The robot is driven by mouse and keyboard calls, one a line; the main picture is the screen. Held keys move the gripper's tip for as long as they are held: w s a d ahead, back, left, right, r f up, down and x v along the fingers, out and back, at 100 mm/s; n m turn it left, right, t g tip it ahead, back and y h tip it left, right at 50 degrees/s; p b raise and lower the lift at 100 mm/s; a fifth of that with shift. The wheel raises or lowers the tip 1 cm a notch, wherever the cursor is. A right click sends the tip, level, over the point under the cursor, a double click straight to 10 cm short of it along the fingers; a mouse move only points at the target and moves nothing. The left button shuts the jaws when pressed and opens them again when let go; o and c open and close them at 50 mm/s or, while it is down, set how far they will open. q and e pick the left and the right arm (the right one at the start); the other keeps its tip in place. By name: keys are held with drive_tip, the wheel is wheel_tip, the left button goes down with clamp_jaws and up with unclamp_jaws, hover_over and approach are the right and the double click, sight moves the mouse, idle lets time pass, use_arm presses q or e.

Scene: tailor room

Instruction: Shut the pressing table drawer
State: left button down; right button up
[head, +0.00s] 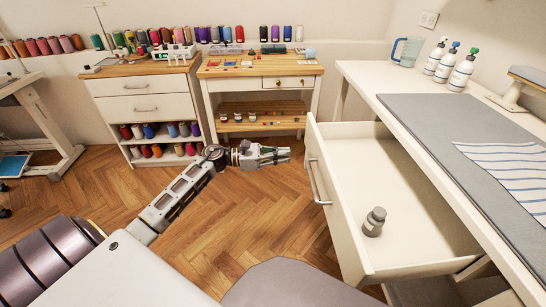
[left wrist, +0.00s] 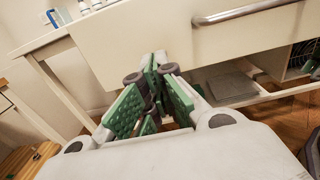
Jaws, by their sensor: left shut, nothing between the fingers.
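The pressing table drawer (head: 405,190) is pulled out from the white pressing table (head: 372,85) at the right of the head view. Its front bears a metal bar handle (head: 318,183), which also shows in the left wrist view (left wrist: 248,13). My left gripper (head: 288,155) is shut and empty, just left of the drawer front's far end in the head view. In the left wrist view the fingertips (left wrist: 155,62) are in front of the drawer front (left wrist: 150,40); whether they touch it I cannot tell. My right gripper is not in view.
On the pressing table lie a grey mat (head: 440,120) and striped cloth (head: 505,165); spray bottles (head: 462,70) and a blue jug (head: 406,51) stand behind. A wooden-topped table (head: 258,66) and a drawer cabinet (head: 140,85) line the back wall.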

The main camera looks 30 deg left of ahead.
sight(312, 154)
use_arm(q)
drive_tip(key=x, duration=0.5)
drive_tip(key=shift+w+d+b, duration=0.15)
drive_tip(key=shift+b, duration=0.2)
drive_tip(key=shift+w+d, duration=0.3)
drive_tip(key=shift+d, duration=0.1)
drive_tip(key=shift+w+d, duration=0.1)
drive_tip(key=shift+d, duration=0.1)
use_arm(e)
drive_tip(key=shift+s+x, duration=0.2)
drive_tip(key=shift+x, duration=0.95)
use_arm(q)
drive_tip(key=shift+d, duration=0.1)
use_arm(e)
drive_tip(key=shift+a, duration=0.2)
